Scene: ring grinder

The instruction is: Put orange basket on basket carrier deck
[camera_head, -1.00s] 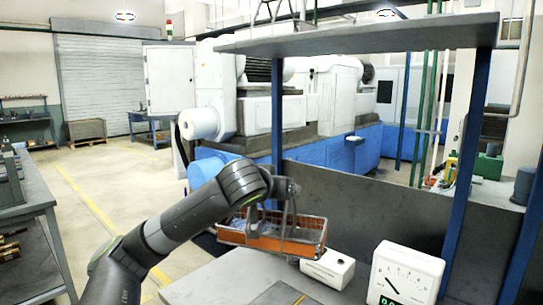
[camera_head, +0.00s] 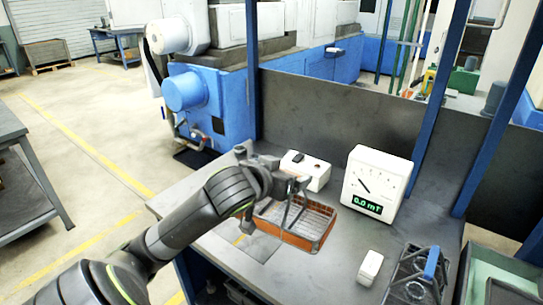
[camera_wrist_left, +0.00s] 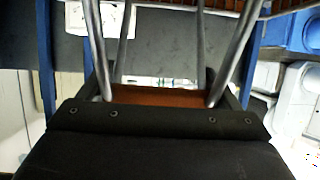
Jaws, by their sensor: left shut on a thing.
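The orange basket (camera_head: 308,238) has orange sides, a wire mesh inside and grey upright handle bars. It is over the grey workbench (camera_head: 215,240), in front of the white box; I cannot tell whether it touches the surface. My left gripper (camera_head: 285,196) is shut on the basket's handle. In the left wrist view, grey handle bars rise past my dark gripper, with an orange strip of the basket (camera_wrist_left: 160,97) between them. A flat dark plate (camera_head: 258,246) with a yellow mark lies beside the basket; I cannot tell whether it is the carrier deck. My right gripper is not seen.
A white box (camera_head: 308,172) and a white gauge (camera_head: 376,187) reading 0.0 mT stand behind the basket. A small white block (camera_head: 370,268) and a black frame with a blue bar (camera_head: 415,275) are at the right. A grey panel (camera_head: 335,115) closes the bench's back.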

